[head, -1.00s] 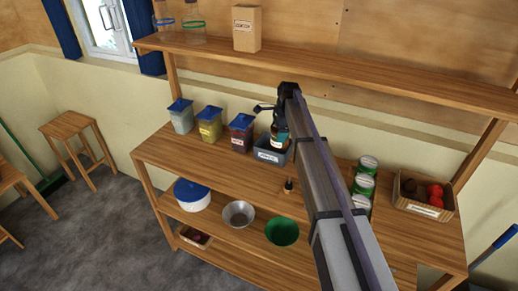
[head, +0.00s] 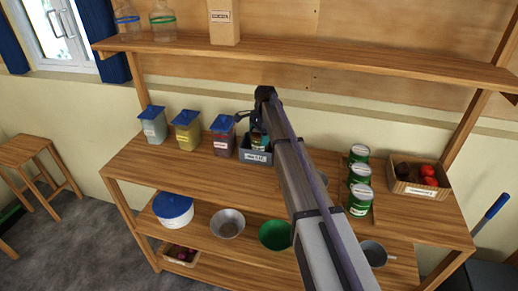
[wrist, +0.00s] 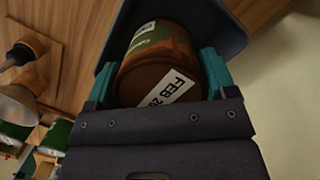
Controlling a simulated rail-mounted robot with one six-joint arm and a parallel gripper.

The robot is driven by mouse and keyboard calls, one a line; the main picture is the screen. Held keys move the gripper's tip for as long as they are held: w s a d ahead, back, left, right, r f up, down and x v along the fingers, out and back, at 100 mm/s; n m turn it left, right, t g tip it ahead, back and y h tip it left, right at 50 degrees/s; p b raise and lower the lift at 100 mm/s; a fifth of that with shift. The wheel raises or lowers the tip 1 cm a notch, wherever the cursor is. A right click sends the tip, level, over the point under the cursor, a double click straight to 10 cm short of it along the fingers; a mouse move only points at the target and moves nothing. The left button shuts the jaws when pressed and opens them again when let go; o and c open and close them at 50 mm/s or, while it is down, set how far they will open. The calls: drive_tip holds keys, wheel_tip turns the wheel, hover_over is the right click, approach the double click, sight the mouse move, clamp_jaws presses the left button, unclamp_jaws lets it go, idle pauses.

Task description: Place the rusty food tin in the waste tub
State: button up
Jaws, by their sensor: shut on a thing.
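The rusty food tin is brown and rust-coloured with a green band; it shows in the wrist view (wrist: 165,60) with a date label reading "FEB 20" partly cut off. My gripper (wrist: 158,76) is shut on it, one teal finger on each side. The waste tub is a grey-blue open box with a white label on the bench in the head view (head: 256,157); its dark wall (wrist: 222,25) is behind the tin in the wrist view. The tin is at the tub's mouth, partly hidden by my arm and the tub; I cannot tell whether it touches the bottom.
Three blue-lidded canisters (head: 187,132) stand left of the tub. Green tins (head: 359,174) and a crate of red produce (head: 420,178) stand to the right. A shelf (head: 330,62) runs above with a cardboard box (head: 224,22). Bench wood in front of the tub is clear.

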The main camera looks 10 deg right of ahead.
wheel_tip(320, 180, down, 4)
drive_tip(key=b, duration=0.3)
drive_tip(key=shift+r, duration=0.15)
drive_tip(key=shift+r+p, duration=0.3)
drive_tip(key=shift+p, duration=0.05)
drive_tip(key=shift+c, duration=0.6)
drive_tip(key=shift+f, duration=0.25)
drive_tip(key=o, duration=1)
drive_tip(key=shift+o, duration=0.2)
drive_tip(key=r+p, duration=0.4)
drive_tip(key=d+r+p, duration=0.1)
drive_tip(key=r+p, duration=0.7)
drive_tip(key=shift+w+d+r, duration=0.3)
drive_tip(key=shift+w+r, duration=0.05)
drive_tip(key=s+a+n+h, duration=0.1)
drive_tip(key=s+n, duration=1.3)
drive_tip(key=s, duration=2.6)
drive_tip(key=shift+s+a+f+t+h, duration=0.2)
drive_tip(key=shift+f+t+h, duration=0.1)
drive_tip(key=shift+f, duration=0.1)
